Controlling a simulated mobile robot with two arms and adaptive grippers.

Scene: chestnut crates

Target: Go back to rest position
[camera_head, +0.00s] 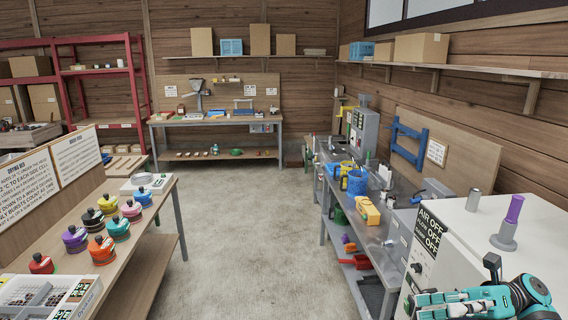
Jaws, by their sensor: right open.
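My right gripper (456,284) is at the bottom right corner, on a teal arm. Its dark fingers are apart, and I see nothing between them. It is in front of a white cabinet (462,235) with an "AIR OFF" label; I cannot tell whether it touches the cabinet. My left gripper is not in view.
A grey stand with a purple piece (512,210) is on the cabinet top. A steel bench (385,233) with yellow and blue containers runs along the right. A wooden table (150,215) with several coloured pots is at left. The concrete floor (240,225) between is clear.

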